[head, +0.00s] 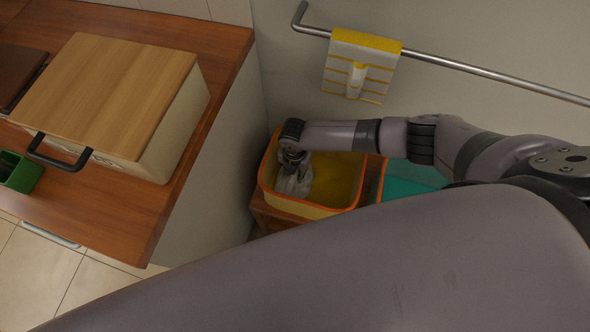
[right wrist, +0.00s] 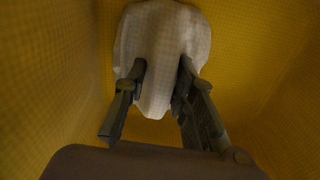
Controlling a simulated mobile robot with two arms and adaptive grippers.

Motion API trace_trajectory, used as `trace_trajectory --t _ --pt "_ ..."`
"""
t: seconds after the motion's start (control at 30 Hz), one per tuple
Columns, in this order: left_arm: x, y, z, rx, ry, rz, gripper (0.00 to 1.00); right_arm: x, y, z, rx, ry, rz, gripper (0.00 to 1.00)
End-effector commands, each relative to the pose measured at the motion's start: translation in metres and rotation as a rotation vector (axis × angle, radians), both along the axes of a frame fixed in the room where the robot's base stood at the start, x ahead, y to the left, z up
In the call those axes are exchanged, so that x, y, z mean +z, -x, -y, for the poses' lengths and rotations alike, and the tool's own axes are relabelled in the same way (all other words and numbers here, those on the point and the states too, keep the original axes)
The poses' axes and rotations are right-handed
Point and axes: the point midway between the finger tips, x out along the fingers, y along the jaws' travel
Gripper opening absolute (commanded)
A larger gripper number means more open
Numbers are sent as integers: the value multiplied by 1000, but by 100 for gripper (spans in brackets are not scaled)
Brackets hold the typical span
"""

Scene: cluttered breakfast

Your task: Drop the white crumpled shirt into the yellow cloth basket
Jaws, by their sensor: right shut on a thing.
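The white crumpled shirt (right wrist: 162,45) hangs between the fingers of my right gripper (right wrist: 160,78), which is shut on it. In the head view, the shirt (head: 294,182) shows as a pale grey-white bundle below my right gripper (head: 292,160). Both are inside the yellow cloth basket (head: 335,180), near its left side. The basket has an orange rim, and its yellow walls (right wrist: 55,80) surround the shirt in the right wrist view. Whether the shirt touches the basket floor I cannot tell. My left gripper is not in view.
A teal basket (head: 408,180) with an orange rim stands right of the yellow one. A wooden counter (head: 115,215) with a lidded box (head: 110,90) is at the left. A towel (head: 360,68) hangs on a metal rail (head: 470,68) above. My arm covers the lower right.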

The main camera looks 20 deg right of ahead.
Motion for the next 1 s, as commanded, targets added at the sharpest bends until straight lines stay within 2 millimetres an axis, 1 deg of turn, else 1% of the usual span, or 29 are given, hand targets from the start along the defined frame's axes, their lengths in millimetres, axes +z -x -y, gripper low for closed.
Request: trace_trajectory --t 0.03,0.07,0.4,0.77,0.87,1.0 --pt "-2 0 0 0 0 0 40 -3 0 0 0 0 0 0" --pt "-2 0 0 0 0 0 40 -2 0 0 0 -1 1 25" --pt "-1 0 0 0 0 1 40 -1 0 0 0 0 0 48" --pt "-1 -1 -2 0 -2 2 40 1 0 0 0 -1 1 48" --pt "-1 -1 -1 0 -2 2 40 10 -1 0 1 -2 1 48" --pt "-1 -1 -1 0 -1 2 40 33 -1 0 1 -2 3 48"
